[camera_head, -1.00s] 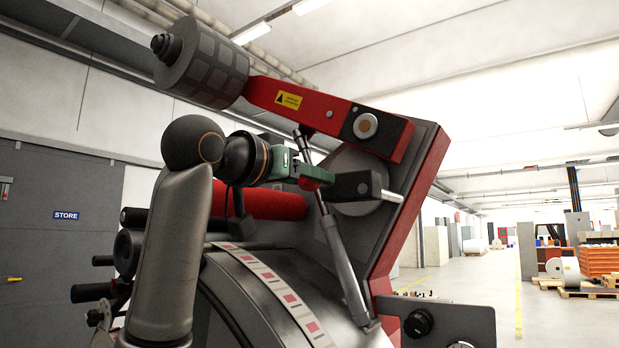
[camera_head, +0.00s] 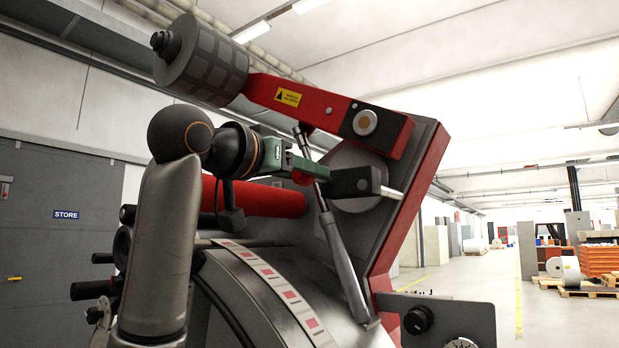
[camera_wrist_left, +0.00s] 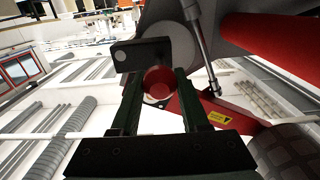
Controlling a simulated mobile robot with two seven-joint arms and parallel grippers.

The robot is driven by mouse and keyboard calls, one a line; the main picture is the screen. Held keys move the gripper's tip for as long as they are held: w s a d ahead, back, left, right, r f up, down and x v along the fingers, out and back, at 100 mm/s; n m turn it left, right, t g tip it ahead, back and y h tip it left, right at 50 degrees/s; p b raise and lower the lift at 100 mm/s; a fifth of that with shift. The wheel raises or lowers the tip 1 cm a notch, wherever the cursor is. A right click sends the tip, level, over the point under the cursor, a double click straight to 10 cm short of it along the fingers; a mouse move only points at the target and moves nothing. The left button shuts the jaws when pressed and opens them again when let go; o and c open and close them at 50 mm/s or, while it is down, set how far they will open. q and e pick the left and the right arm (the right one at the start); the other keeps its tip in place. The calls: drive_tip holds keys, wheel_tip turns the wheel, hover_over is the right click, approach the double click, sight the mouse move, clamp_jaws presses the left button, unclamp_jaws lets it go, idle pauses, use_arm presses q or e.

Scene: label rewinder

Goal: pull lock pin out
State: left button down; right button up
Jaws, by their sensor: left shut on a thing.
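The lock pin's red ball knob (camera_head: 303,177) shows small between my green left gripper fingers, beside the dark block (camera_head: 350,182) on the machine's side plate. A bright metal rod (camera_head: 392,194) sticks out of the block's right side. My left gripper (camera_head: 312,168) comes in from the left and is shut on the knob. In the left wrist view, the round red knob (camera_wrist_left: 158,84) sits between the two fingers (camera_wrist_left: 158,76), in front of the dark block (camera_wrist_left: 140,54). The pin's shaft is mostly hidden by the knob and fingers.
A red arm (camera_head: 300,97) with a dark roller (camera_head: 203,62) slants above my gripper. A grey strut (camera_head: 342,250) stands close beside the fingers. A red roller (camera_head: 262,198) and label web (camera_head: 265,270) lie below. Free floor shows at right.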

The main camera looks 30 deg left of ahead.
use_arm(q)
drive_tip(key=shift+s+a, duration=0.1)
drive_tip(key=shift+s, duration=0.75)
drive_tip(key=c, duration=0.8)
unclamp_jaws()
drive_tip(key=shift+s, duration=0.1)
drive_tip(key=o, duration=0.3)
drive_tip(key=shift+s+r, duration=0.1)
drive_tip(key=shift+s, duration=0.15)
drive_tip(key=shift+o, duration=0.4)
drive_tip(key=shift+w, duration=0.2)
drive_tip(key=shift+s, duration=0.15)
drive_tip(key=s+a+b, duration=0.1)
drive_tip(key=s+b, duration=0.3)
drive_tip(key=s, duration=0.8)
drive_tip(key=shift+a, duration=0.4)
drive_tip(key=shift+s, duration=0.1)
